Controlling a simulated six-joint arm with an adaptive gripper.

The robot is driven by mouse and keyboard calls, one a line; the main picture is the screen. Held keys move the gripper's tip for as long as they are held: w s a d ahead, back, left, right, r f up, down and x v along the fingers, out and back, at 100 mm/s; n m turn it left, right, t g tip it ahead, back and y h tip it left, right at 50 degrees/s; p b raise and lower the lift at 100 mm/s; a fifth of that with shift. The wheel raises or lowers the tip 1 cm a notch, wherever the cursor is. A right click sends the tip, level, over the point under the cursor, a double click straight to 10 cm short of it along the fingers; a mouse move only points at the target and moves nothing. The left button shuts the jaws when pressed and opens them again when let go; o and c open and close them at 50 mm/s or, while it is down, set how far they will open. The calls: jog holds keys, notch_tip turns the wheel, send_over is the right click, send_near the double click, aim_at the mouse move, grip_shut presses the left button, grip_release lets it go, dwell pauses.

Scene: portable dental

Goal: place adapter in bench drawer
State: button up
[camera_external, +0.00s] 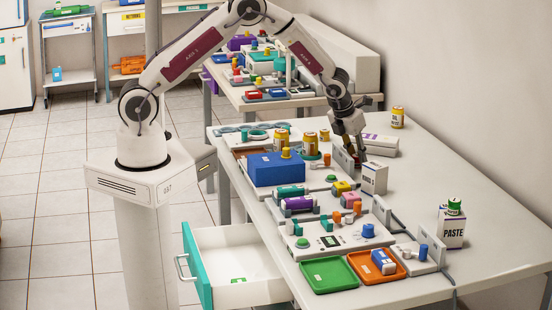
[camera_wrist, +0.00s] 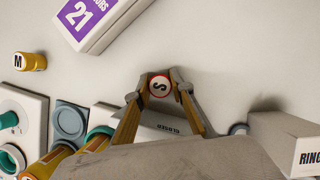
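The bench drawer (camera_external: 237,255) is pulled out at the left side of the bench, with a teal front and a handle. A small green item (camera_external: 238,280) lies inside it. My gripper (camera_external: 351,160) is low over the bench, near the white upright box. In the wrist view its fingers (camera_wrist: 158,95) stand apart on either side of a small pale piece with a round red-ringed "S" label (camera_wrist: 159,87). A grey face marked "CLOSER" (camera_wrist: 167,127) shows below that piece. Whether the fingers touch it is unclear. No piece is labelled as an adapter, so I cannot tell which it is.
A white box (camera_external: 374,178) stands beside my gripper, and a purple-labelled box (camera_external: 381,144) lies behind it. Yellow jars (camera_external: 310,144), a blue box (camera_external: 276,169), green (camera_external: 328,274) and orange (camera_external: 376,266) trays crowd the bench. Its right side is mostly clear.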

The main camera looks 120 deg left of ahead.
jog(key=shift+r, duration=0.1)
grip_shut()
jog(key=shift+r, duration=4.95)
jog(key=shift+d, duration=0.1)
